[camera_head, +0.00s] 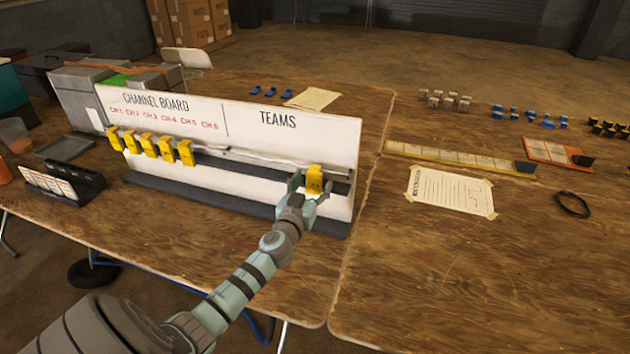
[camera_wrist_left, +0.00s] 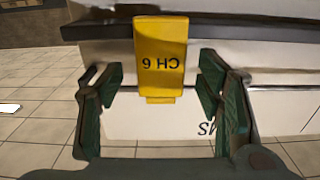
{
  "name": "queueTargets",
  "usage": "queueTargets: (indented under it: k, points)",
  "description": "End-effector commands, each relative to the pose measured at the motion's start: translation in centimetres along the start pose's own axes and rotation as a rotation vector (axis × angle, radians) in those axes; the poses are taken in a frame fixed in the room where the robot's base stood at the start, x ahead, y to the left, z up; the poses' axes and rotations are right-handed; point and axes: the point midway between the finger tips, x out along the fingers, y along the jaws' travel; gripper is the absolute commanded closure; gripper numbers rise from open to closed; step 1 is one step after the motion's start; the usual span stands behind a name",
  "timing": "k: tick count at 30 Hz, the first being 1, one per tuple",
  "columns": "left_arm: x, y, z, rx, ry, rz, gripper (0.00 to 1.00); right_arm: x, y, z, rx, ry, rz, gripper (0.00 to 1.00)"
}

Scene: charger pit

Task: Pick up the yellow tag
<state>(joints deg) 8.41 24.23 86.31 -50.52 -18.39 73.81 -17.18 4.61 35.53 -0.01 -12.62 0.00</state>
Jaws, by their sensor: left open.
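The yellow tag (camera_head: 315,179) hangs on the rail under the TEAMS side of the white channel board (camera_head: 290,149). In the left wrist view the tag (camera_wrist_left: 160,58) reads CH 6, upside down. My left gripper (camera_head: 304,185) is open at the tag. In the wrist view its green fingers (camera_wrist_left: 161,95) stand on either side of the tag, with gaps between. Several more yellow tags (camera_head: 149,145) hang in a row under the CH labels at the board's left. My right gripper is not in view.
A small black rack with white cards (camera_head: 60,183) stands left of the board. A taped paper sheet (camera_head: 450,191), a yellow strip (camera_head: 455,157), an orange tray (camera_head: 553,152) and a black ring (camera_head: 573,204) lie on the right table. The wood around the sheet is clear.

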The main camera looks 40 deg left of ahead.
Motion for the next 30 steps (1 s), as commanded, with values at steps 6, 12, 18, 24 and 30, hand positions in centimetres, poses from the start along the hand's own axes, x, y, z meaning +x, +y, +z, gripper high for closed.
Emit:
queueTargets:
  k: [6,12,18,24,30]
  points:
    - [-0.1,0.0,0.0,0.0,0.0,0.0,0.54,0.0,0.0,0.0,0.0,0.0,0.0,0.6]
    - [-0.1,0.0,0.0,0.0,0.0,0.0,0.86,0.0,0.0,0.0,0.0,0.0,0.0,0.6]
    - [-0.1,0.0,0.0,0.001,0.0,0.0,0.87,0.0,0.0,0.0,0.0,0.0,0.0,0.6]
    - [-0.4,0.7,-0.9,-0.002,0.002,0.001,0.88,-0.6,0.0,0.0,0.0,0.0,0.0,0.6]
    - [-2.0,3.8,-3.3,-0.007,0.001,0.002,0.87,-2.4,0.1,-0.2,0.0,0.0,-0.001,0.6]
